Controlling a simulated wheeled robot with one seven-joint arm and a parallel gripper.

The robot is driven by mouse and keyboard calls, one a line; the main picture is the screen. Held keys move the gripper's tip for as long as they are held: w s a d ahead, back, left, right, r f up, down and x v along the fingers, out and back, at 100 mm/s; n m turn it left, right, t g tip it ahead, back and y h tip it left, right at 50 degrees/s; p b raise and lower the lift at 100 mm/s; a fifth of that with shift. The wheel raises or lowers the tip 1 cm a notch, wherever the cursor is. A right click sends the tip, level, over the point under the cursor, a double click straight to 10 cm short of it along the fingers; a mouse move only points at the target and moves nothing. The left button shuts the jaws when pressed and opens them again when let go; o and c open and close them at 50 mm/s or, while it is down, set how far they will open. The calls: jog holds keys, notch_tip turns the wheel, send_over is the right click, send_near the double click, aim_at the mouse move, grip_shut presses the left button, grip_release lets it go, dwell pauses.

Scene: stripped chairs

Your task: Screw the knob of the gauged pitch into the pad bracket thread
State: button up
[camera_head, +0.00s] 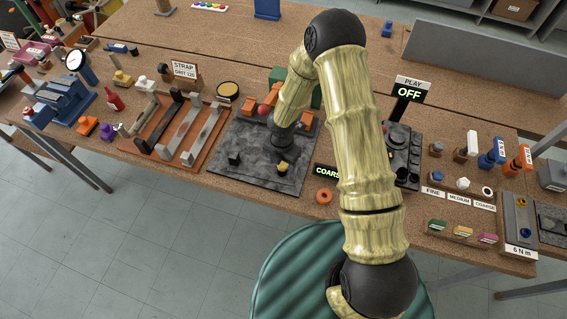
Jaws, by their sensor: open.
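A display partly hidden by my arm reads "COARS" (327,171). At right, three small pieces stand above labels: a blue one (437,176) at FINE, a white one (463,183) at MEDIUM, and a dark-and-white ring-like one (487,191) at COARSE. They look like knobs. My gripper (283,150), open, is at the dark end of my arm over the grey fixture plate (222,180), away from these pieces; its fingers are hard to make out. No bracket thread can be made out; my arm hides part of the plate.
A dark panel (402,150) stands right of my arm under an OFF sign (407,93). An orange ring (324,196) lies near the front edge. The strap rack (178,135) is at left, a torque block (520,225) at far right. A green seat (290,270) is in front.

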jog(key=n+p, duration=0.3)
jog(key=n, duration=0.1)
jog(key=shift+r, duration=0.25)
jog(key=n+p, duration=0.3)
jog(key=n, duration=0.1)
jog(key=n+p, duration=0.1)
jog(key=n, duration=0.1)
jog(key=shift+f+n+p, duration=0.1)
jog(key=shift+n+p, duration=0.2)
jog(key=shift+p, duration=0.05)
jog(key=shift+f, duration=0.2)
jog(key=shift+f+b, duration=1.15)
jog(key=shift+f, duration=0.1)
